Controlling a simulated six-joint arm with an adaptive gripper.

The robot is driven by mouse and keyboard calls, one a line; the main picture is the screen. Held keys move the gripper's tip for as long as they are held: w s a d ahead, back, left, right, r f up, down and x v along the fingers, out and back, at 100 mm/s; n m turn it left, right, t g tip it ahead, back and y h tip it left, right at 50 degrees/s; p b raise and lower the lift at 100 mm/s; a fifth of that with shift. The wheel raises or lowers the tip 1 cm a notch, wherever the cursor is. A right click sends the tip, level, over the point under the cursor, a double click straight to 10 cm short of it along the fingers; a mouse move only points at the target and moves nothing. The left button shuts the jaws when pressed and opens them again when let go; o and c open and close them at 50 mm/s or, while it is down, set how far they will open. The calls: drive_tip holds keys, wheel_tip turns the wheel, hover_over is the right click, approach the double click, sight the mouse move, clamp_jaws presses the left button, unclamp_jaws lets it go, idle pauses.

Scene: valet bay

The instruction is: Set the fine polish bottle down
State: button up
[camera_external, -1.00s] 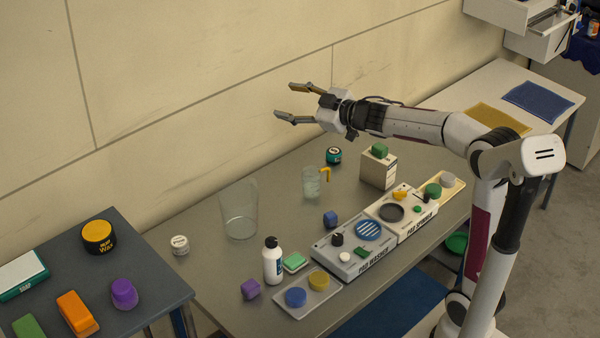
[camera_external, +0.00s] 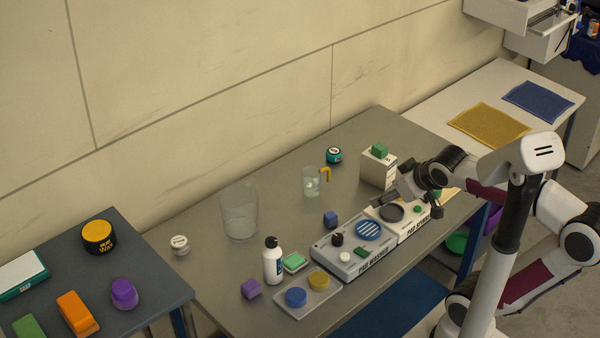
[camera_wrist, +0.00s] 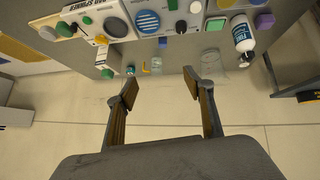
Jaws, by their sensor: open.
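The fine polish bottle (camera_external: 272,264), white with a black cap, stands upright on the grey bench near its front edge. It also shows at the upper right of the wrist view (camera_wrist: 243,38), with part of its label visible. My gripper (camera_wrist: 160,88) is open, with nothing between its two fingers. In the external view it is well to the right of the bottle, over the pad spinner side of the bench, and its fingers are hard to make out there.
The pad washer (camera_external: 350,258) and pad spinner (camera_external: 418,222) stand right of the bottle. A clear bin (camera_external: 239,212) stands behind.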

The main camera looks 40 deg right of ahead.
drive_tip(key=s+a+f+g+y, duration=0.1)
drive_tip(key=s+a+f, duration=0.1)
drive_tip(key=s, duration=0.3)
drive_tip(key=s+a+f+g, duration=0.1)
drive_tip(key=s+a+f, duration=0.1)
drive_tip(key=s, duration=0.3)
drive_tip(key=shift+s+f+g+y, duration=0.15)
drive_tip(key=shift+f+g+y, duration=0.2)
drive_tip(key=shift+f, duration=0.55)
